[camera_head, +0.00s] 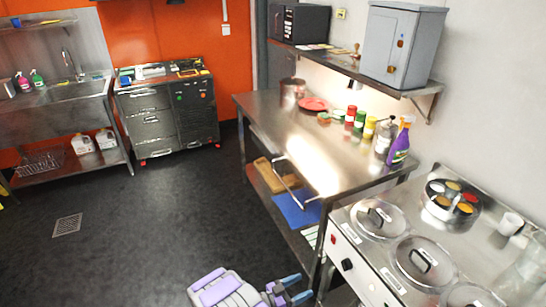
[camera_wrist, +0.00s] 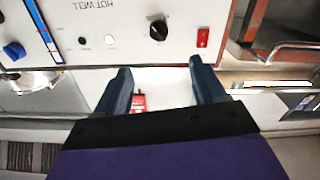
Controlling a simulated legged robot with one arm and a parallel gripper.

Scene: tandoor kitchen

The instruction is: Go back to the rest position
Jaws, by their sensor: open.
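My gripper (camera_head: 289,289) shows at the bottom of the head view, beside the end of the steel worktable and in front of the hot well unit. Its two blue-grey fingers stand apart, with nothing seen between them in that view. In the wrist view my gripper (camera_wrist: 161,82) is open, its fingers pointing at the white front panel (camera_wrist: 105,45) marked "HOT WELL". A small red item (camera_wrist: 139,101) shows in the gap between the fingers, and I cannot tell what it is or how far off it lies. No held object is visible.
The steel worktable (camera_head: 262,112) holds bottles, jars and a red plate (camera_head: 313,104). The hot well (camera_head: 376,262) with lidded pots stands at the right. A black panel knob (camera_wrist: 158,30) is near the fingers. The dark floor (camera_head: 150,215) at the left is clear.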

